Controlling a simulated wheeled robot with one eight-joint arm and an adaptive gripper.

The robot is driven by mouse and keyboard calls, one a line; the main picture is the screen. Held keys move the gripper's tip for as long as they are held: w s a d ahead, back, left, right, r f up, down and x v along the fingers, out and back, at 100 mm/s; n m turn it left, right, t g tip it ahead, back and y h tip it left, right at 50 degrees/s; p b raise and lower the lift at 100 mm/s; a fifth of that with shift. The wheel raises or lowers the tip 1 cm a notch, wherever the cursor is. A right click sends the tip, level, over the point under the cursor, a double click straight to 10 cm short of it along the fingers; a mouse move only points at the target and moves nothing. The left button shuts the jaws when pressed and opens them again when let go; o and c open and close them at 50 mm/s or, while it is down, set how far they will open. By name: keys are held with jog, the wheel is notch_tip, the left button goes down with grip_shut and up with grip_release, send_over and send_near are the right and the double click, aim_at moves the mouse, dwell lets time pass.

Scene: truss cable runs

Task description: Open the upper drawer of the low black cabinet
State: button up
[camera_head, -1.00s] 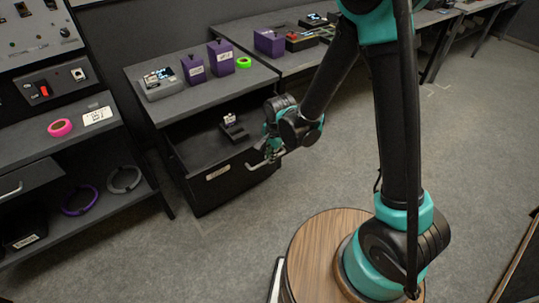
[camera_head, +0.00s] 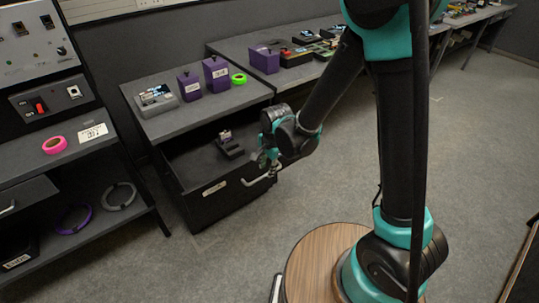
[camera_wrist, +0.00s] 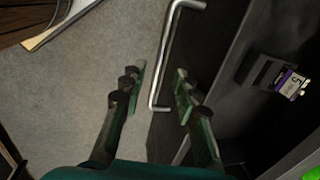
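The low black cabinet (camera_head: 165,125) stands left of my arm in the head view. Its upper drawer (camera_head: 215,192) is pulled out, with a pale label on its front. A small dark device (camera_head: 230,147) with a light tag lies inside; it also shows in the wrist view (camera_wrist: 262,72). The drawer's silver bar handle (camera_head: 258,180) runs between my fingers in the wrist view (camera_wrist: 163,60). My gripper (camera_wrist: 158,85) is open, one finger on either side of the handle, with gaps visible. In the head view the gripper is at the handle, its fingertips partly hidden.
A grey device (camera_head: 157,100), purple boxes (camera_head: 215,72) and a green tape roll (camera_head: 239,79) sit on the cabinet top. Shelving (camera_head: 60,170) with a pink roll (camera_head: 55,145) stands at left. Open carpet (camera_head: 460,140) lies to the right.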

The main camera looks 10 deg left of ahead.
notch_tip(320, 180, up, 9)
jog(key=s+d, duration=0.1)
jog(key=shift+d+r, duration=0.2)
dwell(0.6)
jog(key=s+d+n+t, duration=0.1)
jog(key=d+n, duration=0.3)
jog(key=d, duration=1.2)
jog(key=s+d+n+t+h, duration=0.1)
jog(key=s+d+n, duration=0.3)
jog(key=d, duration=1.3)
jog(key=shift+s+f+t+h, duration=0.3)
jog(key=shift+s+f+t, duration=0.05)
jog(key=shift+f+t, duration=0.1)
